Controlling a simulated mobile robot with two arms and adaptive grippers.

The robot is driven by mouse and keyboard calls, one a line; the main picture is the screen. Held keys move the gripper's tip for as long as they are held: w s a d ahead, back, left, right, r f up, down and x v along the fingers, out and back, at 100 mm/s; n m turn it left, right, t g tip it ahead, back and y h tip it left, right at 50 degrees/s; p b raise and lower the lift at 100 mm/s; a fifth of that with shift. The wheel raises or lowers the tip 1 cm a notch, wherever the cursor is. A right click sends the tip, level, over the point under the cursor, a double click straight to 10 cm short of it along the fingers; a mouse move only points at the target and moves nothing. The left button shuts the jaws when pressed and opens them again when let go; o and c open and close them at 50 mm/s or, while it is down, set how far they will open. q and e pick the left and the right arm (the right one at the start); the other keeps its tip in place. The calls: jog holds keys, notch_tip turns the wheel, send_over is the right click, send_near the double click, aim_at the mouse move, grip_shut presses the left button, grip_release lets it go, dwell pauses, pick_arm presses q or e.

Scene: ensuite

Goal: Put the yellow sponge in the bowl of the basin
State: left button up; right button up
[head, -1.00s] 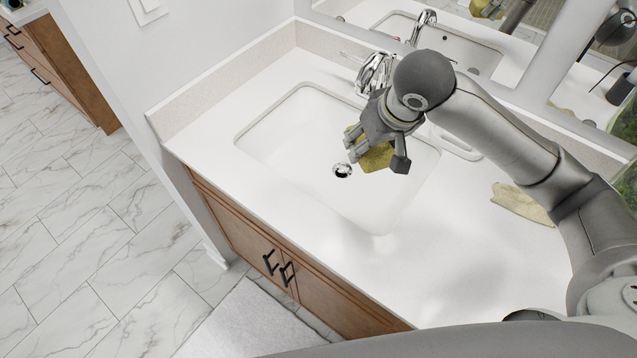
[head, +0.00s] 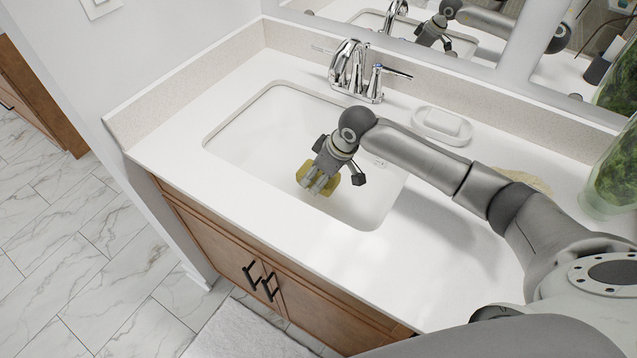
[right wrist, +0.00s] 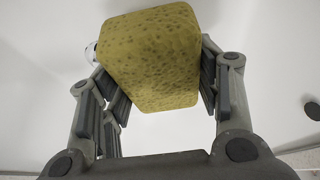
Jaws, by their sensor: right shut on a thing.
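The yellow sponge (head: 304,172) is between the fingers of my right gripper (head: 322,184), down inside the white basin (head: 243,128) in the head view. In the right wrist view the sponge (right wrist: 150,58) fills the space between the fingers (right wrist: 158,95), which press on its sides. The gripper partly hides the sponge in the head view. Whether the sponge touches the bowl's bottom I cannot tell. The drain is hidden behind the gripper in the head view. My left gripper is not in view.
A chrome faucet (head: 357,72) stands behind the basin. A white soap dish (head: 441,125) is right of it, and a beige cloth (head: 527,181) lies on the counter under my right arm. A green glass vase (head: 612,165) stands at the right edge. The front counter is clear.

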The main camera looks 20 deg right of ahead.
jog(key=shift+f, duration=1.9)
jog(key=shift+f, duration=0.15)
jog(key=o, duration=0.9)
jog(key=v, duration=1.2)
jog(key=shift+r, duration=0.2)
